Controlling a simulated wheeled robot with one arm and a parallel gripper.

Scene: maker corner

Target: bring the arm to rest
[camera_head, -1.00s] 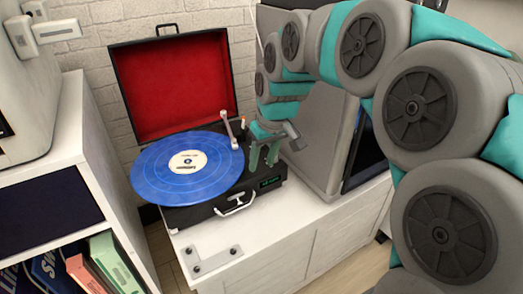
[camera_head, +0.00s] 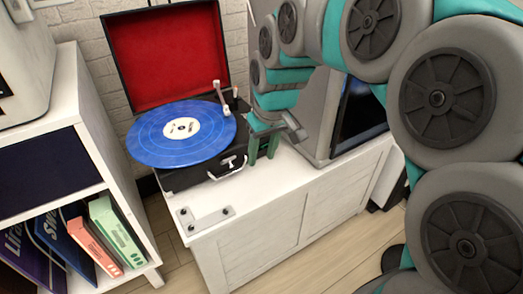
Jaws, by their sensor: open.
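My gripper (camera_head: 264,148) is at the end of my grey and teal arm, which arches in from the right. Its two green fingers point down, apart and with nothing seen between them. It hangs at the right side of the record player (camera_head: 194,176), close to its front right corner; I cannot tell whether it touches. The player's lid is up with a red lining (camera_head: 165,55), and a blue record (camera_head: 150,140) lies on it. The white tonearm (camera_head: 222,100) stands at the record's right edge.
The player stands on a white cabinet (camera_head: 265,200) with a grey metal plate (camera_head: 205,218) at its front left. A grey case with a dark screen (camera_head: 358,118) is close on the gripper's right. A shelf (camera_head: 85,160) with books stands left. Wooden floor (camera_head: 330,265) is clear in front.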

